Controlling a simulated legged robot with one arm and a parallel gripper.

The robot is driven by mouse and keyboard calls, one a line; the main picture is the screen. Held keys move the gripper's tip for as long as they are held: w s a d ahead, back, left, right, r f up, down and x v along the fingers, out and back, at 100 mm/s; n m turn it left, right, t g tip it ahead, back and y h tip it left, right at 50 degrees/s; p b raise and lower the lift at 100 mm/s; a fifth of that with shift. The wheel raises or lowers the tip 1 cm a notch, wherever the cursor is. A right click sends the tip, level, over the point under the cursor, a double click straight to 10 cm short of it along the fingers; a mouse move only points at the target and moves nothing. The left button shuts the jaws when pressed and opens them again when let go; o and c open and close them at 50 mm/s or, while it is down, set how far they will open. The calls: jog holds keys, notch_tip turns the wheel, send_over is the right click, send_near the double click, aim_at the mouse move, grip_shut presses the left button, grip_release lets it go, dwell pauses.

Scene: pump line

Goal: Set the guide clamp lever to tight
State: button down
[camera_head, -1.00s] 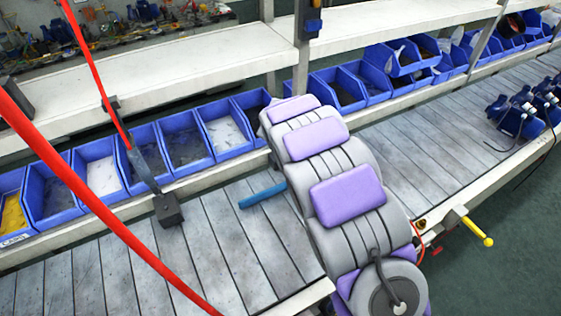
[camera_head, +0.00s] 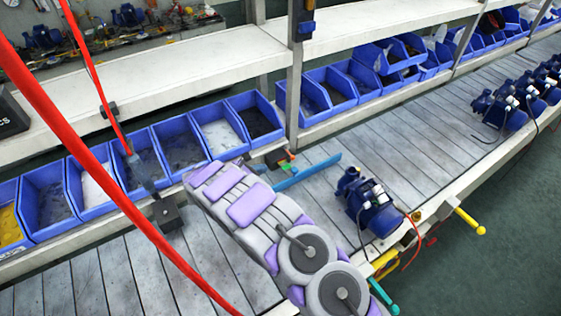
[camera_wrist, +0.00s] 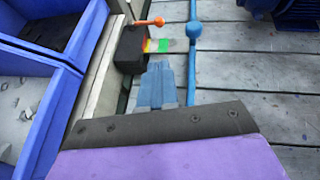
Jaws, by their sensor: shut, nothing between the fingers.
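The guide clamp is a small black block (camera_wrist: 131,48) at the belt edge in the wrist view. Its lever (camera_wrist: 150,22) has an orange ball end and points right, on the far side of the block. A red, yellow and green strip (camera_wrist: 160,45) lies beside the block. A blue guide rail (camera_wrist: 192,70) with a ball runs to the right of it. My gripper (camera_wrist: 164,68) is shut and empty, just short of the strip and apart from the lever. In the head view the clamp (camera_head: 283,160) shows just beyond my arm, which hides part of the rail (camera_head: 308,170).
Blue bins (camera_head: 222,128) line the back of the slatted conveyor. A blue pump (camera_head: 372,205) stands on the belt to the right, with several more farther off. A red cable (camera_head: 120,190) hangs across the left. The belt right of the rail is clear up to the pump.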

aim_at(293, 159)
jog(key=shift+d, duration=0.1)
jog(key=x, duration=0.4)
jog(key=b+x, duration=0.1)
jog(key=x, duration=0.8)
jog(key=shift+w+d+r, duration=0.15)
jog(key=shift+w+r, duration=0.05)
jog(key=shift+r, duration=0.05)
jog(key=shift+w+d, duration=0.2)
jog(key=shift+w, duration=0.1)
jog(key=shift+w+d+n+t+y+b, duration=0.1)
jog(key=shift+d+n+t+y+b, duration=0.2)
jog(key=shift+n+y+b, duration=0.15)
jog(key=shift+d+n, duration=0.35)
jog(key=shift+d, duration=0.1)
jog(key=shift+w+d+t+y+b, duration=0.15)
jog(key=shift+d+b, duration=0.15)
jog(key=shift+d, duration=0.1)
jog(key=shift+w+d+t+y+b, duration=0.1)
jog(key=shift+d+t+b, duration=0.05)
jog(key=shift+d+b, duration=0.2)
jog(key=shift+a, duration=0.2)
